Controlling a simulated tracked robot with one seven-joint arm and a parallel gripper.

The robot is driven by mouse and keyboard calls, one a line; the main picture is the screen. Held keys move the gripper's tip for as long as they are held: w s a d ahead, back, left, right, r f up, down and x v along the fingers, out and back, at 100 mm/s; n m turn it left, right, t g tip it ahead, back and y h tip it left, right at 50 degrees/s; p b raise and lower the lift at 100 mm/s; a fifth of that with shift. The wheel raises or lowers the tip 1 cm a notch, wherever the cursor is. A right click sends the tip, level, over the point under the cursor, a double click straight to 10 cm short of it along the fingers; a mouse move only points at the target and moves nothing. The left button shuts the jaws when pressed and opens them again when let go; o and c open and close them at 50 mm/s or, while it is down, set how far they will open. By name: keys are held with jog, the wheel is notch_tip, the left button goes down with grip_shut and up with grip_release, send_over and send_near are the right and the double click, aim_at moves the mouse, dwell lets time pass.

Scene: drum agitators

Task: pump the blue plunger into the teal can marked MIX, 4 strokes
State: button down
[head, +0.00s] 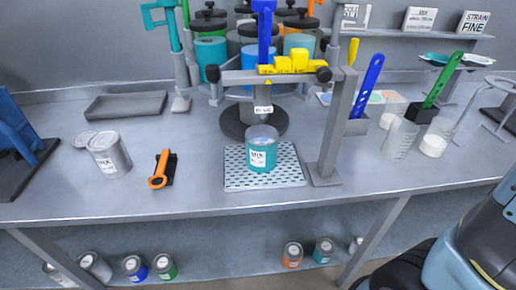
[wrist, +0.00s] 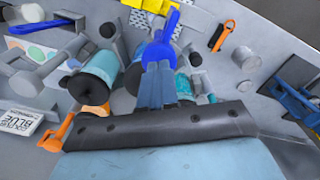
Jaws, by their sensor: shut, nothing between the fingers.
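In the head view the blue plunger (head: 265,35) stands upright in the grey stand, passing behind a yellow clamp (head: 290,64); its top is near the frame's upper edge. The teal can marked MIX (head: 262,155) stands upright below it on a perforated plate (head: 285,176). The plunger's lower end is hard to make out at the can. In the wrist view my gripper (wrist: 157,68) has its fingers together and empty. A bright blue part, seemingly the plunger (wrist: 167,35), lies just beyond the fingertips; I cannot tell whether they touch. The head view does not show my fingers.
Drum agitators with black lids (head: 209,22) stand behind the stand. Cups (head: 400,138) and a blue spatula (head: 369,85) are on the right. The bench front is mostly clear.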

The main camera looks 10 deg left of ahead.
aim_at(264, 7)
jog(key=shift+f, duration=0.15)
jog(key=shift+f, duration=2.85)
jog(key=shift+r, duration=3)
jog(key=shift+r, duration=3)
